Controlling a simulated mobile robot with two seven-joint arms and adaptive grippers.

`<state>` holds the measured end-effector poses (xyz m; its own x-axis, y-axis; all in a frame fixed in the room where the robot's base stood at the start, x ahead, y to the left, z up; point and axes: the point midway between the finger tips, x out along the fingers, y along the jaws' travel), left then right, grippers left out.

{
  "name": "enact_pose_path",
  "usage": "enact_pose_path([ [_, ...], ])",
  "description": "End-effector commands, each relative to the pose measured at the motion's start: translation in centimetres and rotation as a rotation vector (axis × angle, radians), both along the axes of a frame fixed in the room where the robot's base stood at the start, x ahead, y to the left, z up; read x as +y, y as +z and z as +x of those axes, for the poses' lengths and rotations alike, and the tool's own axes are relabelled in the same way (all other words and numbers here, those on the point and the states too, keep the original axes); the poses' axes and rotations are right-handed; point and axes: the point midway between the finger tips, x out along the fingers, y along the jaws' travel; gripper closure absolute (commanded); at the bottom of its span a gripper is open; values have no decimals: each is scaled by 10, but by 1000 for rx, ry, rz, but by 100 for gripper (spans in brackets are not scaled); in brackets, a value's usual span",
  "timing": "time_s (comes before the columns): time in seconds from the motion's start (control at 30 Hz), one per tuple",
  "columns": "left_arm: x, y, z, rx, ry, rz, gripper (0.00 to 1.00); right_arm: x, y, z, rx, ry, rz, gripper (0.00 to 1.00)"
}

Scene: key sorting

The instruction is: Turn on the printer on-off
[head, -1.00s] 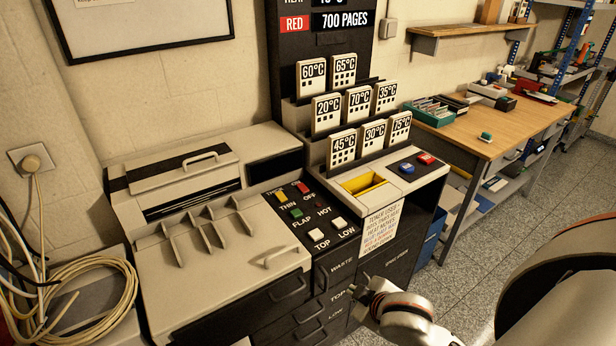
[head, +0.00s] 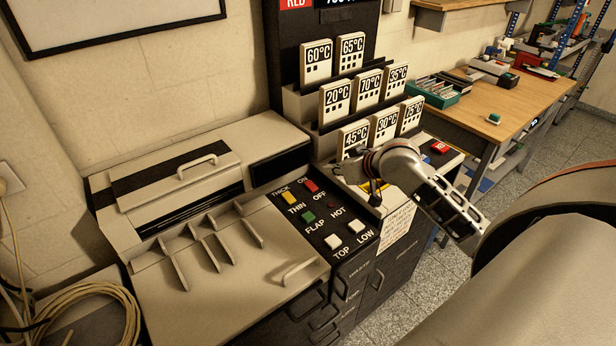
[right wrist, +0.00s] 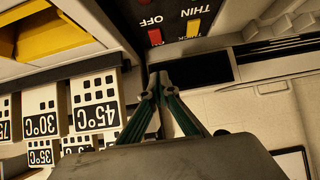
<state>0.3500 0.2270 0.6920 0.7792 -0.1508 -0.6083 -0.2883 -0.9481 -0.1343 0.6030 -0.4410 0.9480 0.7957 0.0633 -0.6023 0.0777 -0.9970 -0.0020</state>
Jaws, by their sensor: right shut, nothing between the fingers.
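The printer's on-off switch (head: 311,186) is a small red rocker on the black control panel, between the ON and OFF labels. It also shows in the right wrist view (right wrist: 155,37), just beyond the fingertips. My right gripper (head: 374,196) is shut and empty, above the right side of the panel and partly over the toner bay. Its closed fingertips (right wrist: 159,76) point towards the panel, near the OFF label; I cannot tell their exact height above it. My left gripper is not in view.
Temperature cards (head: 367,86) stand behind my gripper.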

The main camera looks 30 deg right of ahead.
Motion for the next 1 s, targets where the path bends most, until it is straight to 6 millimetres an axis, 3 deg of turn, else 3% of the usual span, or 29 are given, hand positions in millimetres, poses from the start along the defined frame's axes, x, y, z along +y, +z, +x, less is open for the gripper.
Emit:
enact_pose_path([
  [0.37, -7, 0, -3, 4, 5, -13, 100, 0, -5, 5, 2, -1, 0, 100],
  [0.9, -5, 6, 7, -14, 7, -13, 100, 7, -61, 80, 1, -1, 2, 100],
  [1.0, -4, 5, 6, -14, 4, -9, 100, 7, -78, 81, 4, -1, 0, 100],
])
